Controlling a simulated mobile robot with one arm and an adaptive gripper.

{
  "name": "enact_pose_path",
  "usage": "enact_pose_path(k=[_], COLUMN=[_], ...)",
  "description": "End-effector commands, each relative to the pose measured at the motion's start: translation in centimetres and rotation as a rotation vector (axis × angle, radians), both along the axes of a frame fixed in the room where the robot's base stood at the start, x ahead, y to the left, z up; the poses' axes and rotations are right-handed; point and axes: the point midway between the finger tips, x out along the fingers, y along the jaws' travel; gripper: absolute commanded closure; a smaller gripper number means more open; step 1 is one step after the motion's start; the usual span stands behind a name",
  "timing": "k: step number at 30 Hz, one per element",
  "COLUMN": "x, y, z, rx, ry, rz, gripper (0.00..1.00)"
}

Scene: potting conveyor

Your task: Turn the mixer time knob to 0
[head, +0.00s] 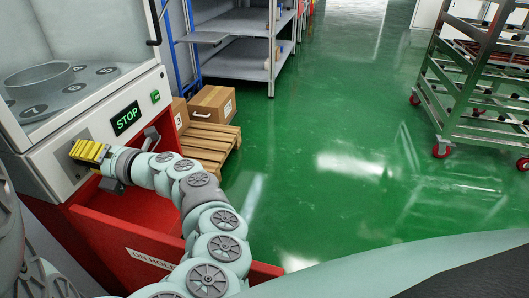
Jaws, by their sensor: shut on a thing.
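The mixer (95,97) stands at the left, with a pale sloping front panel. A dark display (126,118) on the panel reads STOP in green. My gripper (81,151), with yellow fingers, is at the panel left of the display and shut on the mixer time knob. The fingers hide the knob, so its pointer and setting cannot be read. A grey plate (81,135) shows just behind the fingers.
A green switch (155,96) sits right of the display. A red bin (105,243) labelled ON HOLD lies below my arm. Cardboard boxes (211,103) stand on a wooden pallet (208,143). A wheeled rack (455,110) is at right; the green floor (340,140) between is clear.

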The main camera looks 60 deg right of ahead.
Motion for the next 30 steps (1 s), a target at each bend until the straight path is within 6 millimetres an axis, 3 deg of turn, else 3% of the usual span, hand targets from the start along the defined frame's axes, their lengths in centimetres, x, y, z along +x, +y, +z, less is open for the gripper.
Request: enact_pose_path(k=[9,26,27,30], x=[-0.10,-0.09,-0.09,-0.08], y=[-0.27,-0.23,-0.23,-0.20], z=[-0.34,-0.25,-0.24,-0.21], rx=[-0.127,-0.153,-0.153,-0.152], ry=[-0.037,-0.047,-0.047,-0.048], rz=[-0.009,-0.008,-0.008,-0.006], gripper=[1.00,1.00,0.63,0.52])
